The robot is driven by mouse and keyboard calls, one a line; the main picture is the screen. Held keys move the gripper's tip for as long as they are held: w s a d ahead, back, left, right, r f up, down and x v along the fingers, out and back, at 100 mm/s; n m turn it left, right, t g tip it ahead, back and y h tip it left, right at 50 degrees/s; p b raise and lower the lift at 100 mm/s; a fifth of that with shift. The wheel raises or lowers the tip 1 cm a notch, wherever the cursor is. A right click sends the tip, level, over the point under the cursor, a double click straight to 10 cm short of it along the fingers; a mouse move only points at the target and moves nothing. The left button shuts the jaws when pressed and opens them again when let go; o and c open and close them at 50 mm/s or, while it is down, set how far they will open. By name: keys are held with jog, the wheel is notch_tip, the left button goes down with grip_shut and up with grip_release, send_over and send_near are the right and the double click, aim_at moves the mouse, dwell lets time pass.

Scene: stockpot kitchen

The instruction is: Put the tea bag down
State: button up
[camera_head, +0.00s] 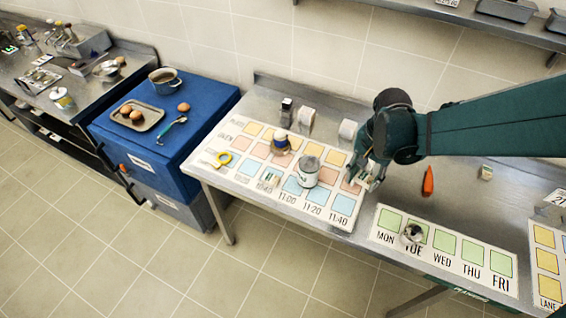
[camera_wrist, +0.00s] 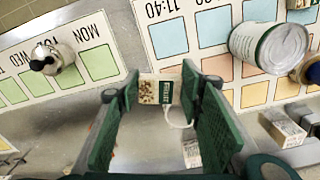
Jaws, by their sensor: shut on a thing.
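The tea bag (camera_wrist: 150,92) is a small packet with a brown-flecked face and a green printed end. In the wrist view it sits between the two dark green fingers of my gripper (camera_wrist: 160,84), with a pale string curling below it. My gripper is shut on it. In the head view my gripper (camera_head: 367,177) is at the right edge of the time chart (camera_head: 258,196), near the 11:40 column. The tea bag cannot be made out clearly there. Whether it touches the surface below cannot be told.
A labelled can (camera_head: 308,172) stands on the time chart. A metal shaker-like object (camera_head: 412,234) stands on the weekday chart (camera_head: 455,262). A white block (camera_head: 347,131) is behind my gripper.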

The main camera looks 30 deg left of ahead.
jog(key=s+a+n, duration=0.3)
jog(key=s+a, duration=0.3)
jog(key=s, duration=0.1)
jog(key=shift+a, duration=0.25)
jog(key=shift+s+f, duration=0.1)
send_over(331, 210)
jog(key=shift+f, duration=2.85)
jog(key=shift+f+b, duration=0.35)
jog(key=shift+f, duration=1.7)
jog(key=shift+f, duration=0.25)
jog(key=o, duration=0.7)
jog(key=shift+r, duration=0.1)
jog(key=shift+r, duration=0.2)
